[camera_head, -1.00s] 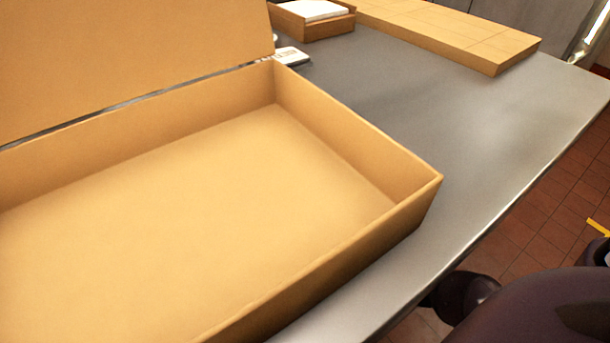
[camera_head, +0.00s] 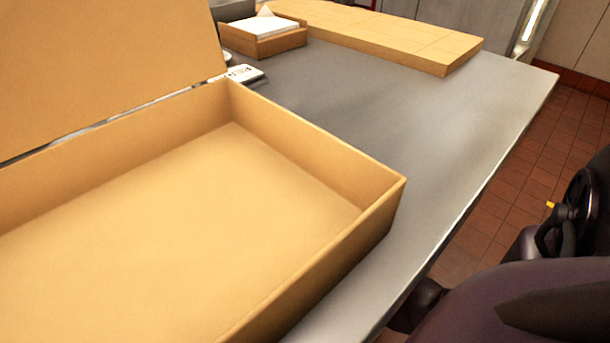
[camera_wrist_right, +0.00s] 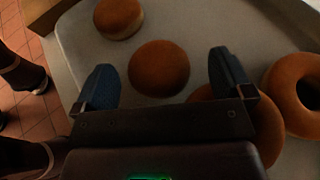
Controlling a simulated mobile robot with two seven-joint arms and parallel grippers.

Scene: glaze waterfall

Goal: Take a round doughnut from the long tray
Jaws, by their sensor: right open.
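The long tray (camera_wrist_right: 205,28) shows in the right wrist view as a pale surface with a rounded corner. A round brown doughnut (camera_wrist_right: 159,67) with no hole lies on it, just beyond and between the fingertips of my right gripper (camera_wrist_right: 163,80). That gripper is open, with nothing in it; I cannot tell whether it touches the doughnut. Another round doughnut (camera_wrist_right: 118,17) lies at the top left. A ring doughnut (camera_wrist_right: 298,95) lies at the right. Another brown doughnut (camera_wrist_right: 268,128) is partly hidden under the gripper. My left gripper is not in view.
In the head view, an empty open cardboard box (camera_head: 375,205) stands on the grey table (camera_head: 440,125). A small box with white paper (camera_head: 265,30) and a long flat cardboard piece (camera_head: 400,42) lie behind it. The table between them is clear. Tiled floor lies to the right.

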